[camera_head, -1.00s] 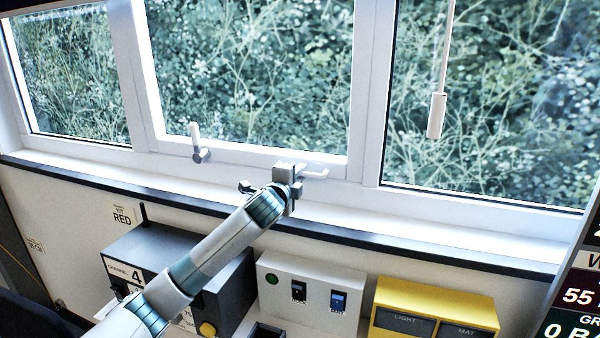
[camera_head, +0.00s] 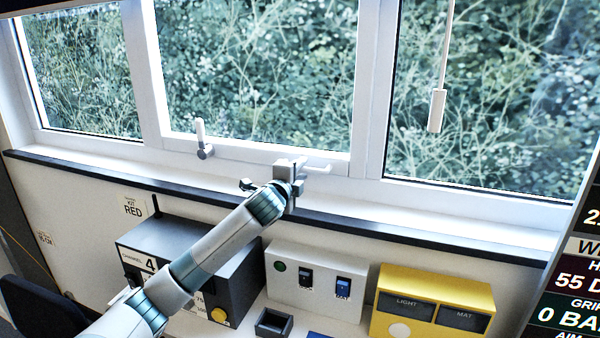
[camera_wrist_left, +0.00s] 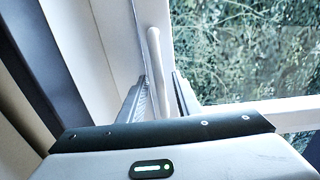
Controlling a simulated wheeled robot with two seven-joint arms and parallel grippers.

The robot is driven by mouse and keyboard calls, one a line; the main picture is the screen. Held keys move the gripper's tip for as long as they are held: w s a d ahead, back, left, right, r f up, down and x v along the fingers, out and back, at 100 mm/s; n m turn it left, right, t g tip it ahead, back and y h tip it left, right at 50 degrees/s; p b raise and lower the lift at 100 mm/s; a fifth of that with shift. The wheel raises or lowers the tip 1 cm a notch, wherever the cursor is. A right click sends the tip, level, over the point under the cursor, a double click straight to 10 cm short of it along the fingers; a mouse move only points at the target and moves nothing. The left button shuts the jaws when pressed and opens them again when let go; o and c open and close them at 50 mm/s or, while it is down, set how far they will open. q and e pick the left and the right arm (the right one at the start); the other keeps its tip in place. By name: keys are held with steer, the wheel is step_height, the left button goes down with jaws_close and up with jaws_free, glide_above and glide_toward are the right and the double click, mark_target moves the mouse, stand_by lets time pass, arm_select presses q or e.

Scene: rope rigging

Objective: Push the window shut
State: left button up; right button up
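The middle window sash (camera_head: 255,150) is a white frame around a clear pane, with greenery behind it. I cannot tell whether it is fully flush with its surround. A white upright handle (camera_head: 202,140) stands on its lower rail at left. My right gripper is not in view.
A white sill (camera_head: 400,213) with a dark edge runs under the windows. Below stand a grey channel box (camera_head: 185,250), a white switch box (camera_head: 318,275) and a yellow box (camera_head: 435,305). A white pull (camera_head: 437,110) hangs at right. A display panel (camera_head: 575,290) fills the right edge.

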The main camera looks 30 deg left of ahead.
arm_select(q)
steer(key=shift+w+f, duration=0.1)
steer(key=shift+s+d+b, duration=0.15)
steer(key=shift+s+b, duration=0.2)
steer(key=shift+s, duration=0.1)
steer(key=b+v, duration=0.5)
steer(key=v, duration=1.1)
steer(key=shift+s+r+b, duration=0.25)
steer(key=shift+s+b, duration=0.1)
